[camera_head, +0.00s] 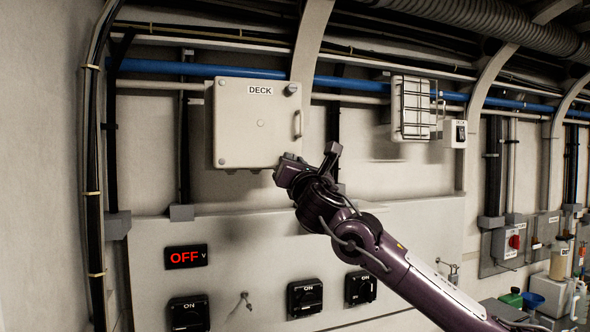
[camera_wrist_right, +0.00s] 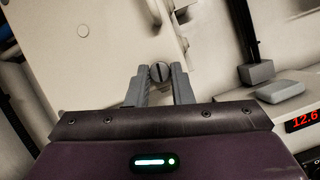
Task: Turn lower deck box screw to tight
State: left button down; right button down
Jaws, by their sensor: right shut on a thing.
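The deck box (camera_head: 240,110) is a pale wall box labelled DECK, with its door closed and a handle (camera_head: 298,124) on its right side. My right gripper (camera_head: 281,166) is at the box's lower right corner and hides that corner in the head view. In the right wrist view, the lower deck box screw (camera_wrist_right: 159,71) is a round grey head with a dark slot, nearly upright in the picture. The fingers of my right gripper (camera_wrist_right: 160,84) are shut on it, one on each side. The upper right screw (camera_head: 291,88) is in the clear. My left gripper is not in view.
A panel below the box carries a red display reading OFF (camera_head: 186,257) and several black switches, one of them here (camera_head: 304,297). A blue pipe (camera_head: 350,82) runs behind the box. A caged lamp (camera_head: 411,108) is to the right. A red-knobbed switch box (camera_head: 512,241) is at far right.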

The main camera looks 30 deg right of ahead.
jog(key=m+g+h, duration=0.1)
jog(key=m+g, duration=0.1)
jog(key=m, duration=0.4)
jog(key=m+g+h+b, duration=0.1)
jog(key=m+g, duration=0.1)
jog(key=m, duration=0.5)
jog(key=m+g+h+b, duration=0.1)
jog(key=m+g, duration=0.2)
jog(key=m, duration=0.3)
jog(key=shift+w+a+r, duration=0.1)
jog(key=shift+a+r, duration=0.25)
jog(key=shift+r, duration=0.05)
jog(key=shift+m, duration=0.3)
jog(key=c, duration=1.3)
grip_release()
jog(key=shift+d, duration=0.1)
